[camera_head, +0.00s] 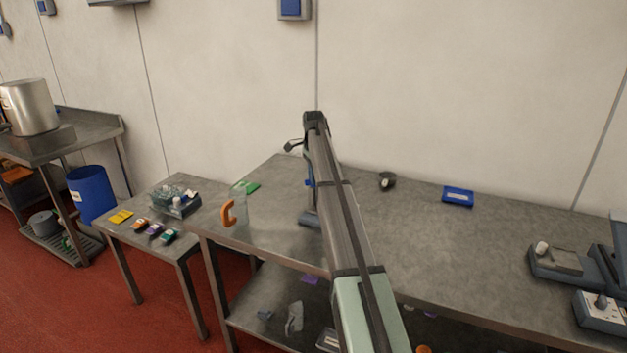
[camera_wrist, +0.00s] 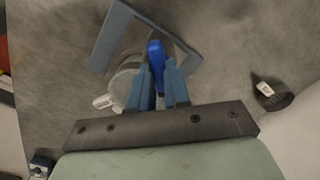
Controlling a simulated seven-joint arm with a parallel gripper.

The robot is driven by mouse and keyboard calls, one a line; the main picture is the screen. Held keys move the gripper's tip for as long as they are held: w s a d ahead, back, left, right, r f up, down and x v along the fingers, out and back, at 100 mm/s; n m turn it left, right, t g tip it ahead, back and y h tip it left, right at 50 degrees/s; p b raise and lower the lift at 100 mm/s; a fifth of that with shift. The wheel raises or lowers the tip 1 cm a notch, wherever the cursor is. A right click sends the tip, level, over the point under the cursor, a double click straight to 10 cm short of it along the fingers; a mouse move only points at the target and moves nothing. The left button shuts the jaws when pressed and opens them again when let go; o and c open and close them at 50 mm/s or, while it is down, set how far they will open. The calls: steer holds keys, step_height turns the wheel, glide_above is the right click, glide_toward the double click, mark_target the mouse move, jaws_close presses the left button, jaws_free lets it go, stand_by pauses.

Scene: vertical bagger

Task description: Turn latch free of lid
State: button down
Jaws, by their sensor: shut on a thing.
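In the wrist view, my gripper (camera_wrist: 160,80) has its two blue fingers closed around a bright blue latch (camera_wrist: 155,52), which sticks out past the fingertips. A round grey part (camera_wrist: 124,80), which may be the lid, lies just left of the fingers and is partly covered by them. A grey-blue angled frame (camera_wrist: 112,38) of the bagger surrounds this spot.
A dark round cup (camera_head: 387,181) and a blue box (camera_head: 457,196) lie right of the arm on the table (camera_head: 430,250). A clear jug with an orange handle (camera_head: 229,212) stands left, near a green item (camera_head: 247,187). Grey devices (camera_head: 558,262) stand far right.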

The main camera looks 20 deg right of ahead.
steer(key=shift+n, duration=4.6)
steer(key=c, duration=0.9)
jaws_free()
steer(key=shift+r, duration=2.5)
steer(key=shift+r, duration=0.1)
step_height(320, 180, up, 14)
steer(key=shift+f, duration=0.15)
